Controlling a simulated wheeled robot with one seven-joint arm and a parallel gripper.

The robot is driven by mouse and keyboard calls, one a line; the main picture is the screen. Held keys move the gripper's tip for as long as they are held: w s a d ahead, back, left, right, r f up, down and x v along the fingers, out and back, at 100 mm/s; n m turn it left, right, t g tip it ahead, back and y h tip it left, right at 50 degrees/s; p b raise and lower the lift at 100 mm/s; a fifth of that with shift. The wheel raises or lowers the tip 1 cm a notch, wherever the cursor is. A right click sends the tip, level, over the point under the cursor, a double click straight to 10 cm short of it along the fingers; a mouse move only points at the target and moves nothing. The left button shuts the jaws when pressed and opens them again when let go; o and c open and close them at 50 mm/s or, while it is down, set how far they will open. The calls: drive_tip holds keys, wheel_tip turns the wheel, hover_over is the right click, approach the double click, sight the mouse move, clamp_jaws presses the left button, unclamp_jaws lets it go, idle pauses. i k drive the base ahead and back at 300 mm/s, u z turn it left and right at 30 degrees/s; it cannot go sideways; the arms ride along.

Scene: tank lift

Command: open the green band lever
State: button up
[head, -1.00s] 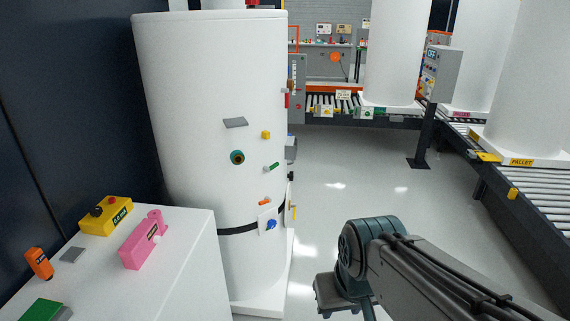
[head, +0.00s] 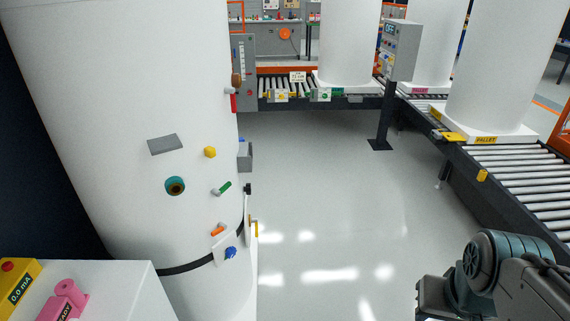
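A small green lever (head: 222,188) sticks out slantwise from the front of the large white tank (head: 120,90), below a yellow knob (head: 210,152) and right of a teal round port (head: 175,186). A black band (head: 188,267) circles the tank lower down, with an orange lever (head: 217,231) and a blue knob (head: 230,253) near it. Another green-marked fitting (head: 321,95) sits at the far conveyor's edge, too small to make out. Which green piece is the band lever, and whether it is open, I cannot tell. My arm shows at the lower right; my gripper is not visible.
A white cabinet (head: 115,278) with yellow and pink devices stands at the lower left, close to the tank. Roller conveyors (head: 530,185) with white tanks run along the right and back. A grey control box (head: 402,50) stands on a post. The floor (head: 330,200) between is clear.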

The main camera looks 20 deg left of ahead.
sight(217, 192)
drive_tip(key=u, duration=0.15)
drive_tip(key=i, duration=1.05)
drive_tip(key=u, duration=0.65)
